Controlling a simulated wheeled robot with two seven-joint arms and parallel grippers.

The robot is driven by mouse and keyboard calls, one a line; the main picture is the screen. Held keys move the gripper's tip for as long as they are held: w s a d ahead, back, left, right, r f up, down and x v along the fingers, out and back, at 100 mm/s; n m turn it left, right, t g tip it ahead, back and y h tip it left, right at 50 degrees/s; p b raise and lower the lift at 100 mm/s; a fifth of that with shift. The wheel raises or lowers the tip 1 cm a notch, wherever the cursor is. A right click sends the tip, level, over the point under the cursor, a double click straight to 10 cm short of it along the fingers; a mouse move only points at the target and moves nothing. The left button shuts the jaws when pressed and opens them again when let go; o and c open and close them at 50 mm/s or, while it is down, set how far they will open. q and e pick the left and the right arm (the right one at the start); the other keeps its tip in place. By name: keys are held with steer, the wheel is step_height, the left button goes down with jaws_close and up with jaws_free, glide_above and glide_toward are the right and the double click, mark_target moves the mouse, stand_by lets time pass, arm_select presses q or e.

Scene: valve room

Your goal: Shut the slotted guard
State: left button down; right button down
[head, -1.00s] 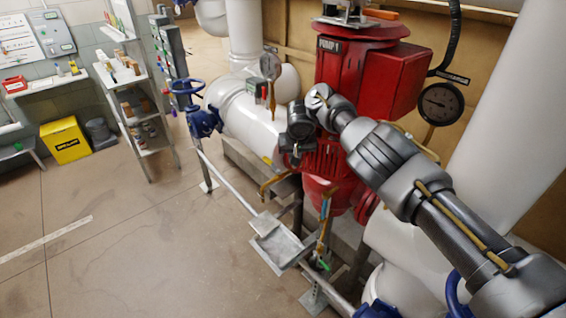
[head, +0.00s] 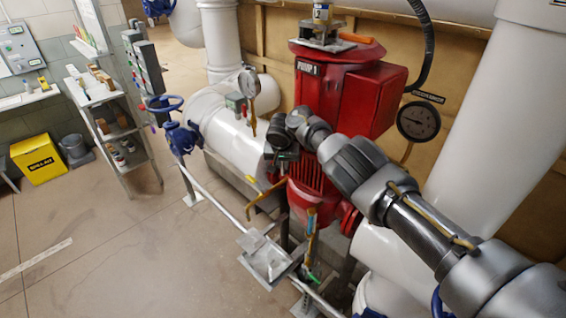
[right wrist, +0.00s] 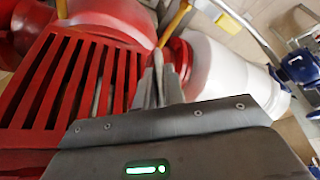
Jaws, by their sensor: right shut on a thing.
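The slotted guard (head: 312,172) is a red grille on the side of the red pump (head: 335,85), partly hidden behind my right arm in the head view. In the right wrist view the guard (right wrist: 82,80) fills the left side, with dark slots running its length. My right gripper (head: 282,168) is at the guard's left side in the head view. In the right wrist view its fingers (right wrist: 158,75) are close together at the guard's right edge, shut on it. The exact grip point is hard to see. I cannot tell how far the guard stands open. My left gripper is out of view.
A white pipe (head: 225,130) with a blue valve wheel (head: 165,104) lies left of the pump. A low rail with a grey metal tray (head: 268,258) runs in front.

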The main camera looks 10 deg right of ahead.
steer(key=shift+a+r, duration=0.1)
steer(key=c, duration=1.5)
jaws_free()
steer(key=shift+a, duration=0.15)
steer(key=v, duration=1)
steer(key=shift+s+r+p, duration=0.2)
steer(key=shift+r+p, duration=0.15)
steer(key=shift+p, duration=0.05)
steer(key=shift+f, duration=0.15)
